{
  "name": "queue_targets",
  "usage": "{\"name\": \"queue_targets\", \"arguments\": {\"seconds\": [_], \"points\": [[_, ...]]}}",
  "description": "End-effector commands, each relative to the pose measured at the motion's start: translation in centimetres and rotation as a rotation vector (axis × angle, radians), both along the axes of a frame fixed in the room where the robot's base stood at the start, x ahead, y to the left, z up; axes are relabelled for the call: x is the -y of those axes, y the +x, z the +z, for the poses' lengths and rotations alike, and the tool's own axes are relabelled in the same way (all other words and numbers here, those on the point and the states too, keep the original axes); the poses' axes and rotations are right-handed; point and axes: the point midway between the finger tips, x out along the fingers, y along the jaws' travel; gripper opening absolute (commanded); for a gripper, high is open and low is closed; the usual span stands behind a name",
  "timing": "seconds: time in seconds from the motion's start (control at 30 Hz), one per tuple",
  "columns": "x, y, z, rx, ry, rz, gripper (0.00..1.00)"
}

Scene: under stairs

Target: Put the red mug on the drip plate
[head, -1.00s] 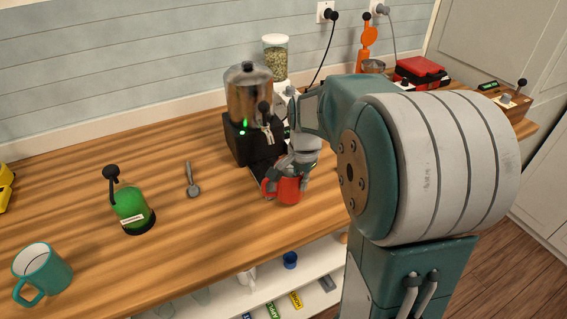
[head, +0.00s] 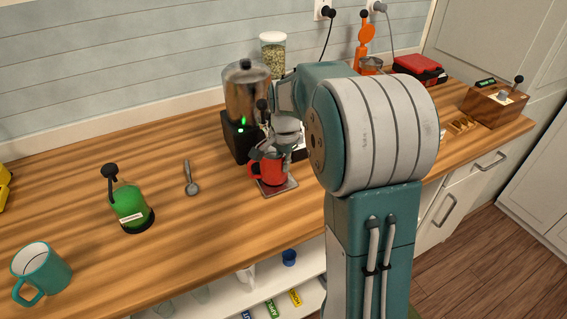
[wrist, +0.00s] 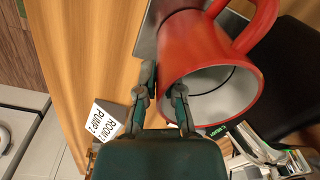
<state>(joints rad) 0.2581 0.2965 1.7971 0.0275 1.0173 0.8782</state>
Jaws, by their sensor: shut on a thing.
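The red mug (head: 270,172) is in my gripper (head: 266,156), over or on the drip plate (head: 291,185) in front of the dispenser. I cannot tell whether its base touches the plate. In the wrist view the red mug (wrist: 205,60) fills the upper right, its pale inside showing and its handle to the upper right. One finger of my gripper (wrist: 165,82) is inside the mug and the other is outside its wall. The plate's grey edge (wrist: 148,35) shows beside the mug. Much of the plate is hidden by the mug and gripper.
The metal dispenser (head: 246,95) on its black base stands right behind the mug.

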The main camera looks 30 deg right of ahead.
Motion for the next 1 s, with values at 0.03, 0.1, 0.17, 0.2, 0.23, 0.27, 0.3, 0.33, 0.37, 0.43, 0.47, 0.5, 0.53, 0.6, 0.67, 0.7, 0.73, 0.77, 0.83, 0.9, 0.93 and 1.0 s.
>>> {"name": "queue_targets", "arguments": {"seconds": [0.03, 0.1, 0.17, 0.2, 0.23, 0.27, 0.3, 0.33, 0.37, 0.43, 0.47, 0.5, 0.53, 0.6, 0.67, 0.7, 0.73, 0.77, 0.83, 0.9, 0.93, 1.0], "points": [[0.0, 0.0, -0.1, 0.001, 0.0, 0.0, 0.0], [0.0, 0.0, -0.2, 0.0, 0.001, 0.001, 0.23], [0.1, 0.0, -0.2, 0.0, 0.001, 0.001, 0.45], [0.1, 0.0, -0.2, 0.0, 0.001, 0.001, 0.45], [0.1, 0.0, -0.2, 0.0, 0.001, 0.001, 0.45], [0.1, 0.0, -0.2, 0.0, 0.001, 0.001, 0.45], [0.1, 0.0, -0.2, 0.0, 0.001, 0.001, 0.45], [0.1, 0.0, -0.2, 0.0, 0.001, 0.001, 0.45], [0.1, 0.0, -0.2, 0.0, 0.001, 0.001, 0.45], [0.1, 0.0, -0.2, 0.0, 0.001, 0.001, 0.45], [0.1, 0.0, -0.2, 0.0, 0.001, 0.001, 0.45], [0.1, 0.0, -0.2, 0.0, 0.001, 0.001, 0.45], [0.1, 0.0, -0.1, 0.0, 0.001, 0.001, 0.45], [0.1, 0.1, 0.4, 0.002, 0.0, 0.001, 0.45], [0.1, 0.0, 1.1, 0.003, 0.0, 0.001, 0.45], [0.1, 0.0, 1.8, 0.003, 0.0, 0.001, 0.45], [0.1, 0.0, 2.4, 0.005, -0.001, 0.001, 0.45], [0.1, 0.0, 3.0, 0.005, -0.001, 0.001, 0.45], [0.2, -0.1, 4.5, 0.005, -0.001, 0.001, 0.45], [0.2, -0.1, 6.0, 0.005, -0.001, 0.001, 0.45], [0.2, -0.1, 6.7, 0.005, -0.001, 0.001, 0.45], [0.2, -0.2, 8.1, 0.004, -0.001, 0.0, 0.45]]}}
